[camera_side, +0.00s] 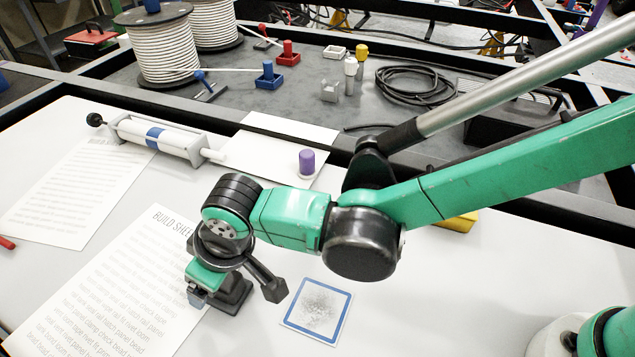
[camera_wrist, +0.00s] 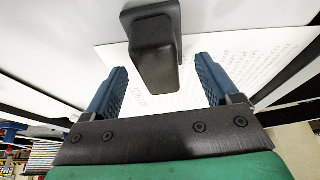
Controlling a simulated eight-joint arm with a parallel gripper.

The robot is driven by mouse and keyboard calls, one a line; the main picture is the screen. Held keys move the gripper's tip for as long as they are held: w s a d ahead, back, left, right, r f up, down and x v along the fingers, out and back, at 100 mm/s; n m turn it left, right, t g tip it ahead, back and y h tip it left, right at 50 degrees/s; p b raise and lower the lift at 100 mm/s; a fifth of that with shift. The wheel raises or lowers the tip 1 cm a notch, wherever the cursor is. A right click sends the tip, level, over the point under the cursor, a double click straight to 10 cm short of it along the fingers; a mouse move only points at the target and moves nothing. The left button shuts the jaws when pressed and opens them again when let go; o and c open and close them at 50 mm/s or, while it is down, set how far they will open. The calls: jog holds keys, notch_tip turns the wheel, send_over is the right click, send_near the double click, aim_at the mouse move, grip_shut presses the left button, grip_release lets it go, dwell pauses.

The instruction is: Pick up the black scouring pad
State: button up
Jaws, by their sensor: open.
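The black scouring pad (camera_side: 236,296) appears as a dark block with a raised grip, on the lower right edge of the printed build sheet, directly under my wrist. In the wrist view the pad (camera_wrist: 152,28) is at top centre, its narrower raised part reaching down between the fingertips. My gripper (camera_wrist: 160,66) is open, with one blue finger on each side of that part and a visible gap on both sides. In the side view my gripper (camera_side: 212,293) points down close over the pad; one blue finger shows at its left and the other is hidden.
A blue-bordered square card (camera_side: 318,311) lies just right of the pad. The build sheet (camera_side: 120,290) lies at left. A purple cylinder (camera_side: 307,162) and a white roller device (camera_side: 160,137) stand farther back. A yellow item (camera_side: 458,222) is partly behind my arm. The front table is mostly clear.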

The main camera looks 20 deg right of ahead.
jog(key=shift+x, duration=1.15)
grip_shut()
jog(key=shift+r, duration=0.15)
notch_tip(320, 180, up, 20)
